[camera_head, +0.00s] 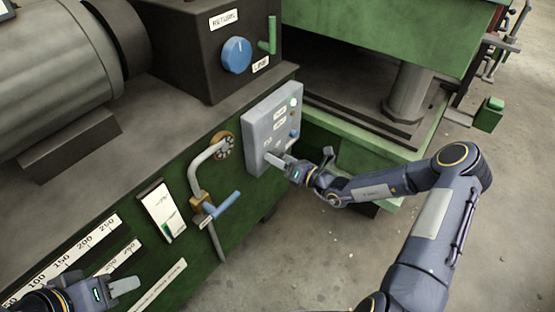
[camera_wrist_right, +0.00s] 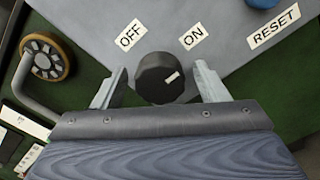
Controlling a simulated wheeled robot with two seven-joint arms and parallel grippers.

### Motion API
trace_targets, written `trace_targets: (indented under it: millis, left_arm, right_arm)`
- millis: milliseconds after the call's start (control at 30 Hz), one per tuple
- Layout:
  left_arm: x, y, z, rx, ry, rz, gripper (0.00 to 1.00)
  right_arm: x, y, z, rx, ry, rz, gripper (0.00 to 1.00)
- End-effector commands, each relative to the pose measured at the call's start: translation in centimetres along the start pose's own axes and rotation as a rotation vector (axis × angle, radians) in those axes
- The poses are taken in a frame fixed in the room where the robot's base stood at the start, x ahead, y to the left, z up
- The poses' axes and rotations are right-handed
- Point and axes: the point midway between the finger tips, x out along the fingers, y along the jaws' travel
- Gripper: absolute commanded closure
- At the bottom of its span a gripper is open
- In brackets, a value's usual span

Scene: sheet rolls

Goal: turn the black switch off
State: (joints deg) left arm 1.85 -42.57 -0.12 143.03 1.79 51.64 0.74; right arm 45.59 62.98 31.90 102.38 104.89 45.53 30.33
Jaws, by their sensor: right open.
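The black switch (camera_wrist_right: 160,78) is a round knob on the grey control box (camera_head: 272,125). Its white mark points to the upper right, on the side of the ON label (camera_wrist_right: 193,37). The OFF label (camera_wrist_right: 131,35) is at the knob's upper left. My right gripper (camera_wrist_right: 161,69) is open, with one finger on each side of the knob and gaps visible between. In the head view the right gripper (camera_head: 276,160) is at the box's lower part and hides the knob. My left gripper (camera_head: 122,287) is at the lower left, away from the box; its jaw opening is unclear.
A RESET label (camera_wrist_right: 274,27) and a blue button (camera_wrist_right: 262,3) are at the box's upper right in the wrist view. A bent pipe with a blue lever (camera_head: 222,207) stands left of the box. Open floor lies to the right.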

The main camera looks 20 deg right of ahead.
Motion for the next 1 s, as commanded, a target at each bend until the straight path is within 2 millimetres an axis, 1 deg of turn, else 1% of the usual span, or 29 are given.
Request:
trace_targets:
  millis: [100,367,700,1000]
  left_arm:
    - [0.17,-0.07,0.08,0.0,0.0,0.0,0.64]
    - [0.14,-0.06,0.07,0.0,0.0,0.0,0.64]
    - [0.15,-0.06,0.07,0.0,0.0,0.0,0.64]
    - [-0.11,0.05,-0.06,0.0,0.0,0.0,0.64]
  right_arm:
    - [0.7,0.0,-0.05,0.0,0.001,0.0,0.33]
    - [0.81,0.03,0.0,0.0,0.001,-0.001,0.33]
    - [0.77,0.02,0.0,-0.001,0.001,-0.001,0.78]
    - [0.77,0.09,0.06,-0.036,0.002,0.0,0.78]
